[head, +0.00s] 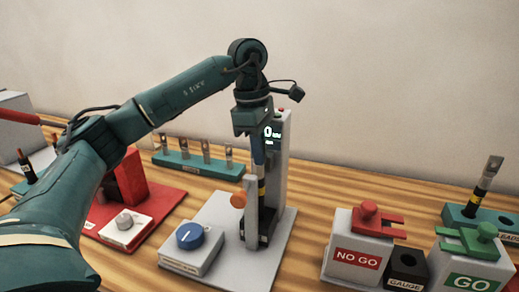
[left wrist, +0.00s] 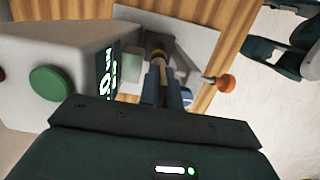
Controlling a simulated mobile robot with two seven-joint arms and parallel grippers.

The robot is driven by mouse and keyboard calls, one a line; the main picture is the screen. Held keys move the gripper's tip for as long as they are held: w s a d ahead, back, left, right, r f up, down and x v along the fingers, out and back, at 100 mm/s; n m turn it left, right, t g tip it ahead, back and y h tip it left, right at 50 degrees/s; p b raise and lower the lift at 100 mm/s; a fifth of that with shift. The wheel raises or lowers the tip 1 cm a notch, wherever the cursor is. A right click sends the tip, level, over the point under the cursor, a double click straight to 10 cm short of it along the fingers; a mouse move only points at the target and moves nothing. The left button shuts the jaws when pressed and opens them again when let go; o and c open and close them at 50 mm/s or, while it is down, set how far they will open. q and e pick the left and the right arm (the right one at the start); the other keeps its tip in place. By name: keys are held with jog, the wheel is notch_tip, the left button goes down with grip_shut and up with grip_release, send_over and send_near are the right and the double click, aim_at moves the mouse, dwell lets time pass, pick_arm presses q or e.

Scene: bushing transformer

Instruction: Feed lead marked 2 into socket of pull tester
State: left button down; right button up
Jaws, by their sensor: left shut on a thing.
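My left gripper (head: 259,160) points straight down at the pull tester (head: 280,165) and is shut on an upright lead (head: 262,188). The lead has a yellow band and a dark lower part; I cannot read its number. Its lower end is down at the dark socket (head: 264,240) at the foot of the tester, beside a grey upright; I cannot tell how deep it sits. In the left wrist view the lead (left wrist: 157,65) runs between the blue fingers (left wrist: 160,92) toward the dark socket (left wrist: 157,42). My right gripper is not in view.
The tester has a blue dial (head: 190,235) and an orange knob (head: 238,201). A teal rack (head: 190,165) with several metal lugs stands behind. NO GO (head: 352,255) and GO (head: 470,265) gauges and a lead rack (head: 455,215) stand right. A red unit (head: 125,180) stands left.

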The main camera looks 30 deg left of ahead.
pick_arm(q)
jog(key=c, duration=1.5)
grip_release()
jog(key=shift+s+f, duration=0.1)
jog(key=r, duration=0.4)
jog(key=a+r+p, duration=0.1)
jog(key=r, duration=0.3)
jog(key=r+p, duration=0.1)
jog(key=r, duration=0.3)
jog(key=shift+s+a+r, duration=0.2)
jog(key=shift+r, duration=0.45)
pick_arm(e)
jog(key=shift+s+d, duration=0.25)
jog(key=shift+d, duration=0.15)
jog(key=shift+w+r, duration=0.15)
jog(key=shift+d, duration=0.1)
